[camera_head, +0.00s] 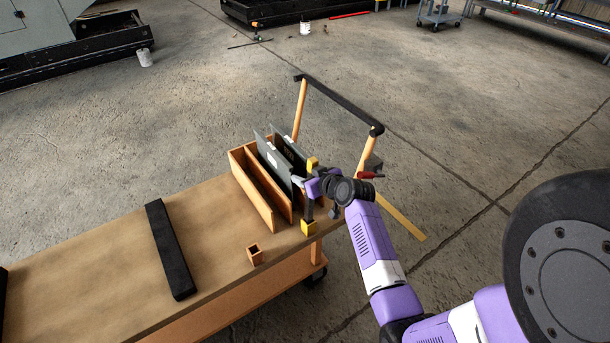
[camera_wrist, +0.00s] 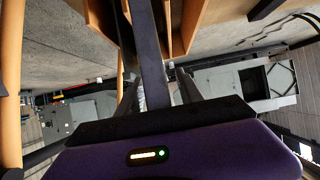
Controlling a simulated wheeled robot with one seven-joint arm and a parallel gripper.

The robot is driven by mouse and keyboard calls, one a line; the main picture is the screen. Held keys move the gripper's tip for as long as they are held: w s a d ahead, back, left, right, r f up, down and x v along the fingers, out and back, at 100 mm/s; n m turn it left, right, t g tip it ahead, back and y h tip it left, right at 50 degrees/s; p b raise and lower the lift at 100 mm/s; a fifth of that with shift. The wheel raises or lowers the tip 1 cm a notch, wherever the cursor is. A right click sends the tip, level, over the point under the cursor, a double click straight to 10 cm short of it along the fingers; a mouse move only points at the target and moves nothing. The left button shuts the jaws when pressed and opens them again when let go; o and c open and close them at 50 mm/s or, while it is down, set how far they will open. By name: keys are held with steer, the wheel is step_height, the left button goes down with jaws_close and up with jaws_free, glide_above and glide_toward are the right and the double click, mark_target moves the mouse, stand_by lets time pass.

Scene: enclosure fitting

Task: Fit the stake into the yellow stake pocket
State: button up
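The stake (camera_head: 309,210) is a dark upright bar at the near right corner of the cart. Its lower end is at the mouth of the yellow stake pocket (camera_head: 308,229); I cannot tell how far inside. My gripper (camera_head: 312,187) is beside the wooden rack and holds the stake at its upper part. In the wrist view the stake (camera_wrist: 151,50) runs between the two fingers of my gripper (camera_wrist: 158,80), which look closed around it. Its upper end is hidden by the gripper body, and the pocket is not clearly visible there.
The wooden rack (camera_head: 252,193) holds grey panels (camera_head: 275,160) left of my gripper. Another yellow block (camera_head: 312,162) is behind it. An orange-brown pocket (camera_head: 254,255) and a black bar (camera_head: 170,250) are on the cart top (camera_head: 110,260). The cart's push handle (camera_head: 340,104) rises behind.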

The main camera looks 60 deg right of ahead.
steer(key=shift+r, duration=0.15)
steer(key=b+v, duration=0.1)
steer(key=v, duration=1.1)
stand_by(0.6)
